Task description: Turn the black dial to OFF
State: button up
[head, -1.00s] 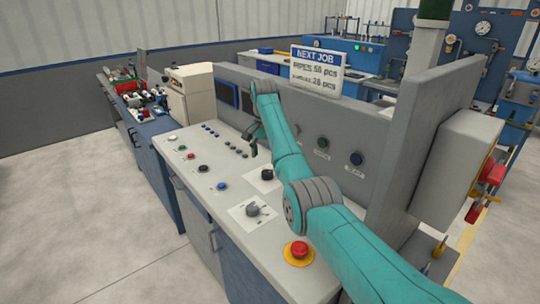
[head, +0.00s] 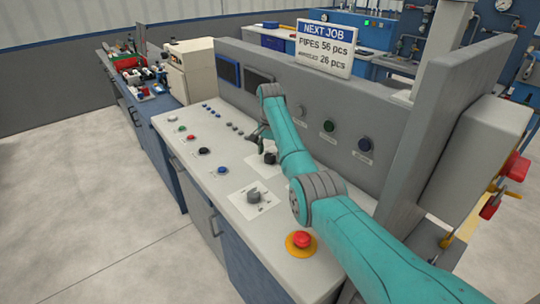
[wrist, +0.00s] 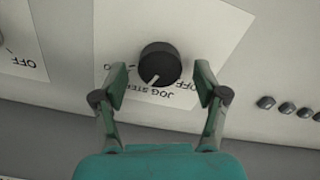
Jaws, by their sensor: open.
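The black dial (wrist: 159,63) sits on a white label plate in the wrist view, with upside-down lettering around its lower side that includes JOG, STEP and OFF. A pale pointer mark on the dial faces the lower side of the plate, near the lettering; the OFF word is at the right. My gripper (wrist: 160,82) is open, one finger left of the dial and one right, with gaps on both sides. In the head view the black dial (head: 270,158) is partly hidden by my arm, and my gripper (head: 262,137) is just above and beside it.
A grey dial (head: 254,196) on its own white plate and a red emergency button (head: 302,240) on a yellow base are nearby. Several small buttons (head: 222,120) stand on the panel. The upright back panel (head: 310,95) rises close behind.

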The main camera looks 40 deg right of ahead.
jog(key=shift+f, duration=0.5)
jog(key=c, duration=1.1)
jog(key=shift+c, duration=0.2)
